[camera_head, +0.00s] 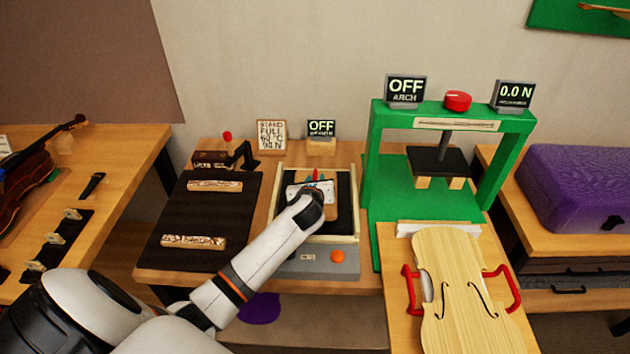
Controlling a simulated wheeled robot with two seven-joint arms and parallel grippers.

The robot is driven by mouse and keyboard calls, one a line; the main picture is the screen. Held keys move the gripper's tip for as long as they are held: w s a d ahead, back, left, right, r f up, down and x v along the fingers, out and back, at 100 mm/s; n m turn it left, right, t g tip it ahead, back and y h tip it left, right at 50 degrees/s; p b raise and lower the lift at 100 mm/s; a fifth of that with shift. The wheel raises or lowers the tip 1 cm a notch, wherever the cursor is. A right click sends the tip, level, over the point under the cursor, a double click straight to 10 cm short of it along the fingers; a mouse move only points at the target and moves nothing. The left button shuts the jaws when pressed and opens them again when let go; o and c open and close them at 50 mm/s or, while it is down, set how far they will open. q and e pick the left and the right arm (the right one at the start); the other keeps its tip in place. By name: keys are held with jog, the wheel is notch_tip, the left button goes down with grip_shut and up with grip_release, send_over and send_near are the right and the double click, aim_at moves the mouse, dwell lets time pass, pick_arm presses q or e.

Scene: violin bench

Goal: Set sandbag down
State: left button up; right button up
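My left arm reaches in from the lower left, and my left gripper (312,190) is over the shallow wooden-framed tray (354,210) with a dark inside. Around its tip I see small tan, green and red parts, but my own gripper covers much of them. I cannot tell whether its fingers are open or closed on something. I cannot pick out a sandbag for certain; it may be hidden under the gripper. My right gripper is not in view.
A black mat (210,215) with two patterned bars lies left of the tray. A green press (376,190) stands to the right, with a violin plate (455,270) in front of it. A purple case (580,185) is at far right. A small display (321,128) reads OFF.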

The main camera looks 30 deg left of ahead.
pick_arm(q)
jog(key=shift+o, duration=0.4)
jog(key=shift+r, duration=0.1)
jog(key=shift+s+r, duration=0.1)
jog(key=shift+s, duration=0.05)
jog(key=v, duration=1.1)
jog(key=shift+s+d+r, duration=0.2)
jog(key=shift+s, duration=0.1)
